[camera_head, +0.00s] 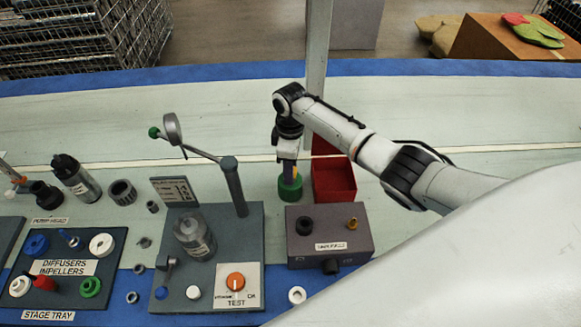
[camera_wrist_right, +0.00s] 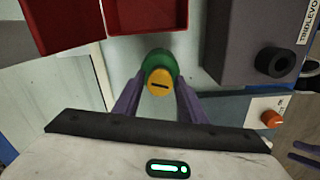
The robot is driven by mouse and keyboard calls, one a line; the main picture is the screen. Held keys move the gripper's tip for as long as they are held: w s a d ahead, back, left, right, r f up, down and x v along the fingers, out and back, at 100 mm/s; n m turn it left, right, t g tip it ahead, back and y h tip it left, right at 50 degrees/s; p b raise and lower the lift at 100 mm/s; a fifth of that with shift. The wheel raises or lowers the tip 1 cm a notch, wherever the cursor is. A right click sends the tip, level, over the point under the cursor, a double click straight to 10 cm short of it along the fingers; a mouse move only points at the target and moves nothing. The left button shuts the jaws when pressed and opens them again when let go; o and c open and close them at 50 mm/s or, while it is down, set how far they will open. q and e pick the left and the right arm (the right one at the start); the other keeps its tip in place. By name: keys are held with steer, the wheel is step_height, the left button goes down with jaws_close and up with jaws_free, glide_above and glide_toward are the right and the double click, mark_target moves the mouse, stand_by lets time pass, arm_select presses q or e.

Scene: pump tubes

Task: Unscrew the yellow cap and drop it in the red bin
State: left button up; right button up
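The yellow cap (camera_wrist_right: 160,83) shows in the right wrist view. It is round, with a dark slot in its top, and sits above a green ring (camera_wrist_right: 163,57). My right gripper (camera_wrist_right: 158,78) has one purple finger on each side of the cap. I cannot tell whether the fingers touch it. In the head view my right gripper (camera_head: 288,172) points down over the green ring (camera_head: 290,190), and the cap is hidden there. The red bin (camera_head: 334,181) stands just right of the gripper; its red walls (camera_wrist_right: 126,15) also show in the wrist view.
A grey box (camera_head: 329,236) with a black knob and a brass fitting stands in front of the bin. A grey test stand (camera_head: 250,215) with a post and lever is to the left. A parts tray (camera_head: 62,268) lies farther left. The table behind is clear.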

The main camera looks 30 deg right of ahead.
steer(key=m, duration=0.6)
steer(key=shift+m, duration=0.3)
steer(key=c, duration=1)
steer(key=shift+o, duration=0.2)
steer(key=shift+o, duration=0.2)
steer(key=shift+n, duration=1.8)
steer(key=n, duration=0.3)
